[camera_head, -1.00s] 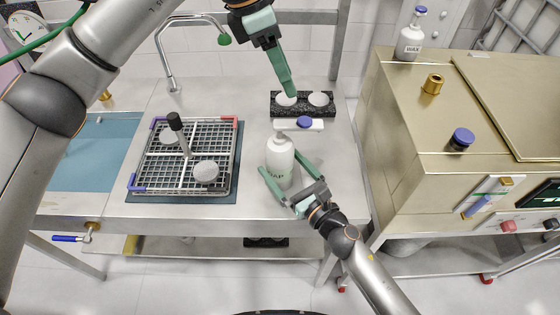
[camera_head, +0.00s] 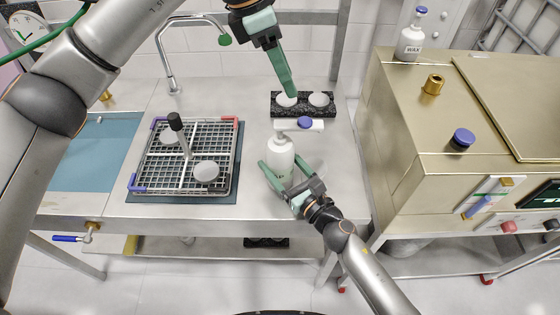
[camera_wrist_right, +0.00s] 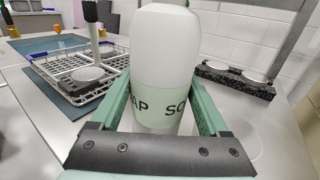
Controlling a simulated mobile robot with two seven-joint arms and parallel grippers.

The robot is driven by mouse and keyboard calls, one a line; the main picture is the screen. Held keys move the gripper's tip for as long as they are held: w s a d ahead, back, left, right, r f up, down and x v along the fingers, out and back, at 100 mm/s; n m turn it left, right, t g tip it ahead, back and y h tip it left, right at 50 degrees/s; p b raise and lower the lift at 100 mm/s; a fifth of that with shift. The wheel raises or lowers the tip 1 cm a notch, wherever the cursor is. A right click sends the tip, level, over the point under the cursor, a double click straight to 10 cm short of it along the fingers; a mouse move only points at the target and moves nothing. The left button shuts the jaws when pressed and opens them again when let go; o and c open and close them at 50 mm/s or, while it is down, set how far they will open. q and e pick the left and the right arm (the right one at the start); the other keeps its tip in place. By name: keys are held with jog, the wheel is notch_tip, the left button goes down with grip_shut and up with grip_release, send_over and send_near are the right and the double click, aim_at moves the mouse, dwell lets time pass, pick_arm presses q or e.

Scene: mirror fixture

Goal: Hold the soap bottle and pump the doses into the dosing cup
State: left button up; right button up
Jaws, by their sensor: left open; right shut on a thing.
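The white soap bottle (camera_head: 280,160) with a pale green label stands upright on the steel bench. My right gripper (camera_head: 284,175) is shut on its lower body, one finger on each side. My left gripper (camera_head: 289,92) is open, pointing down above the black block behind the bottle, apart from the bottle.
The black block (camera_head: 303,112) holds two white discs. A wire rack (camera_head: 150,180) with white mirrors and a black-topped post stands on the left. A brass-coloured cabinet (camera_head: 400,120) with a WAX bottle (camera_head: 410,42) is on the right. The bench front is clear.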

grip_shut()
pick_arm(q)
grip_shut()
dwell(1.5)
